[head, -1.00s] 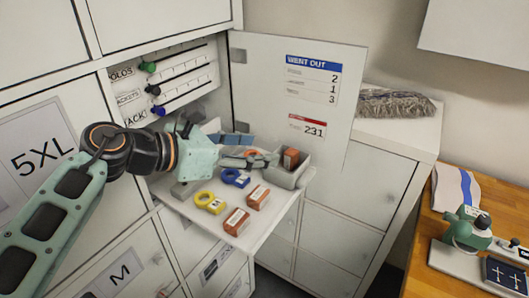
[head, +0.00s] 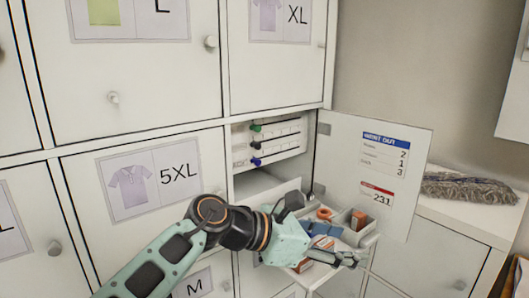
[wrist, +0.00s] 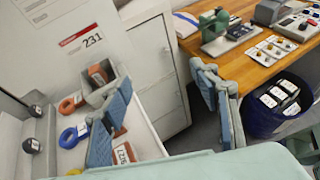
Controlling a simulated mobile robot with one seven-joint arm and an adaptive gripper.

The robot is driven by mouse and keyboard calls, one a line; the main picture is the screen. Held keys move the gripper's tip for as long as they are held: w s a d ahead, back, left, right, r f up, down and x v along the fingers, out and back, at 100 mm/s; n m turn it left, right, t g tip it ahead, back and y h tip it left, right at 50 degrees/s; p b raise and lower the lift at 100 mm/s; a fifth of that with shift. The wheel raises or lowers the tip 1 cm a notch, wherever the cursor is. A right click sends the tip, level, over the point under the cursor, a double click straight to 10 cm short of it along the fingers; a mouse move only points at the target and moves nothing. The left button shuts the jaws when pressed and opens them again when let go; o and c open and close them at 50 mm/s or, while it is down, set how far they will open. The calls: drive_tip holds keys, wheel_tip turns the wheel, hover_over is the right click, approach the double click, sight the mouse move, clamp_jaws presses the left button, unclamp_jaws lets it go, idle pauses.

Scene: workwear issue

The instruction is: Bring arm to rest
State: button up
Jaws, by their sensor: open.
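My gripper (head: 345,258) is open and empty. In the head view it reaches to the right in front of a pull-out shelf (head: 355,272) in an open locker, hiding much of what lies there. In the wrist view its two blue-grey fingers are spread wide, the gap between them (wrist: 160,85) clear. The left finger overlaps the shelf's contents in the picture; the right one overlaps the floor and a dark blue bin (wrist: 268,118). I cannot tell whether a finger touches anything.
The locker door (head: 375,170) stands open to the right. On the shelf are a grey box (head: 357,232) with an orange-brown pack, tape rolls (wrist: 72,136) and a pack marked 2021 (wrist: 123,154). A wooden bench (wrist: 240,45) with a green device stands right.

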drive_tip(key=s+d+f+m+g+y, duration=0.1)
drive_tip(key=d+f+m+g+y, duration=0.1)
drive_tip(key=d+f, duration=0.3)
drive_tip(key=s+d+f+m+g+y, duration=0.1)
drive_tip(key=s+d+f+m+g, duration=0.15)
drive_tip(key=f, duration=0.45)
drive_tip(key=s+a+f+m+g+y, duration=0.3)
drive_tip(key=s+f+m+y, duration=0.3)
drive_tip(key=f, duration=0.4)
drive_tip(key=s+a+r+m+t+y, duration=0.1)
drive_tip(key=a+r+m+t+y, duration=0.25)
drive_tip(key=a+r+y, duration=0.2)
wheel_tip(320, 180, up, 13)
drive_tip(key=s+m+t+h, duration=0.1)
drive_tip(key=s+m+t, duration=0.1)
drive_tip(key=m+t, duration=0.3)
drive_tip(key=shift+a+m+t+p, duration=0.3)
drive_tip(key=shift+m, duration=0.9)
